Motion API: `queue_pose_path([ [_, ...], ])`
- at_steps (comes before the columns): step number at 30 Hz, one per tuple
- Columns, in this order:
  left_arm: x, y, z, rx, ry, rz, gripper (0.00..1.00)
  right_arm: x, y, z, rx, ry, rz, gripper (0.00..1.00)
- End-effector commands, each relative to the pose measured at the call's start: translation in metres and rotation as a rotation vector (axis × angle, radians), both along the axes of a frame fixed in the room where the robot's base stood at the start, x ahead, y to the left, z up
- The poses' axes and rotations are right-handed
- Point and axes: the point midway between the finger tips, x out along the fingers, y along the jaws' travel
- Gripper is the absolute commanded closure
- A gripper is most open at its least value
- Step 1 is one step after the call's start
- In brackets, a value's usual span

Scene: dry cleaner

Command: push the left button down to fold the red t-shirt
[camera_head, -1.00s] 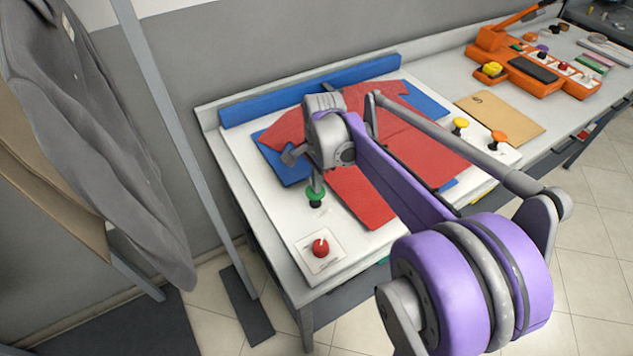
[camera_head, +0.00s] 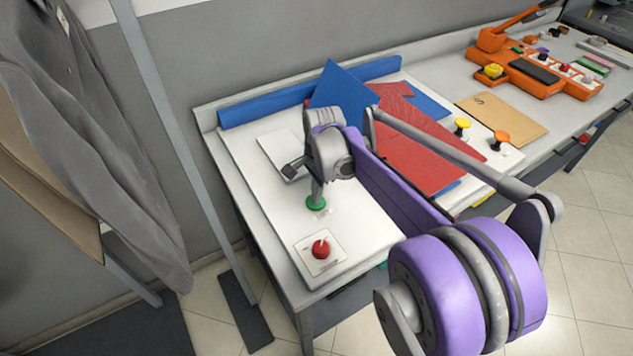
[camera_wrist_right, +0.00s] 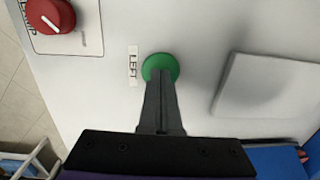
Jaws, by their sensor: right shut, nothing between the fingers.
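The left button (camera_head: 316,203) is a green round cap on the white folding board (camera_head: 345,235). In the right wrist view the green cap (camera_wrist_right: 160,67) sits beside a label reading LEFT. My right gripper (camera_head: 317,190) is shut and empty, pointing down with its fingertips on the green button, which looks pressed low. The fingers (camera_wrist_right: 160,105) also show in the wrist view. The red t-shirt (camera_head: 420,150) lies on the board, partly hidden by my right arm. A blue flap (camera_head: 340,88) is raised at the shirt's left side. My left gripper is out of view.
A red knob (camera_head: 320,248) is at the board's front left corner. Yellow (camera_head: 462,126) and orange (camera_head: 501,138) buttons stand at the right. An orange machine (camera_head: 535,70) is farther right. A grey coat (camera_head: 90,130) hangs at the left.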

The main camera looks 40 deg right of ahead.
Motion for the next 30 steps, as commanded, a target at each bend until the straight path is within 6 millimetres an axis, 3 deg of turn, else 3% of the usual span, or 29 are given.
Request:
queue_pose_path([
  [22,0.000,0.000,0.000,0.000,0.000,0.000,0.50,-0.003,0.003,-0.003,0.006,0.007,0.004,1.00],
  [26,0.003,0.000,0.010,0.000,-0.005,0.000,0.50,-0.001,0.000,0.010,0.004,0.005,0.003,1.00],
  [30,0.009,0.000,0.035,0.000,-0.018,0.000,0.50,0.004,-0.008,0.042,0.002,-0.001,0.006,1.00],
])
